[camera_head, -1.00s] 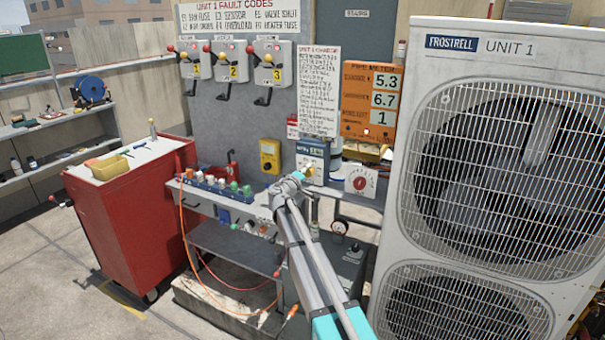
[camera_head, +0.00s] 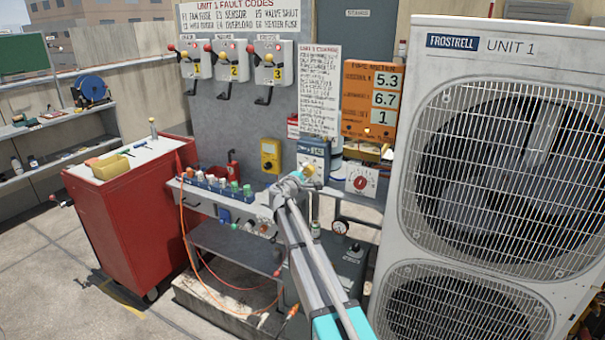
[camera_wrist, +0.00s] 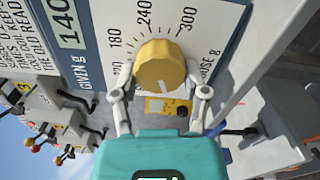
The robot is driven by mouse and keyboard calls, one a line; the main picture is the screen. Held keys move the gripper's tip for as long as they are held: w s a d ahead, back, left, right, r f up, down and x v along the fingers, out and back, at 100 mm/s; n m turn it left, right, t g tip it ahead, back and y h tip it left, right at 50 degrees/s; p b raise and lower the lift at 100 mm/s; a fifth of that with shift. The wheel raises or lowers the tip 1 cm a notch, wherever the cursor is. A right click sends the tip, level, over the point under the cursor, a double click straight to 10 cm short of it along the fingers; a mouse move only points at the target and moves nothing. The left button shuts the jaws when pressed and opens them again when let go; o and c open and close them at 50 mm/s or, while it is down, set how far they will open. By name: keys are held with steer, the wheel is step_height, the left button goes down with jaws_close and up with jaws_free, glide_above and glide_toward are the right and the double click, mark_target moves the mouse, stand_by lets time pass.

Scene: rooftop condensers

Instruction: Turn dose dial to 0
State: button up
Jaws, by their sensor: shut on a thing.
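The yellow dose dial (camera_wrist: 160,66) is on a white panel (camera_wrist: 207,18) with the printed numbers 180, 240 and 300 around it. A small white mark shows at the dial's lower edge. A display (camera_wrist: 62,20) marked GIVEN g, left of the dial, reads about 140. My gripper (camera_wrist: 160,90) is shut on the dial, one finger on each side. In the head view the dial (camera_head: 309,170) shows at the tip of my gripper (camera_head: 303,176), below the blue-topped dose unit (camera_head: 313,150); my gripper partly covers the unit's lower part.
A white box with a red dial (camera_head: 361,182) stands to the right. A yellow meter (camera_head: 270,156) hangs to the left. A shelf with several coloured caps (camera_head: 222,184) is left of my gripper. The large condenser (camera_head: 495,60) stands close on the right.

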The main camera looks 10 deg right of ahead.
steer(key=shift+w, duration=0.15)
steer(key=o, duration=1.1)
steer(key=shift+o, duration=0.2)
steer(key=shift+s, duration=0.2)
steer(key=v, duration=1.1)
steer(key=shift+s+a, duration=0.25)
steer(key=shift+s, duration=0.05)
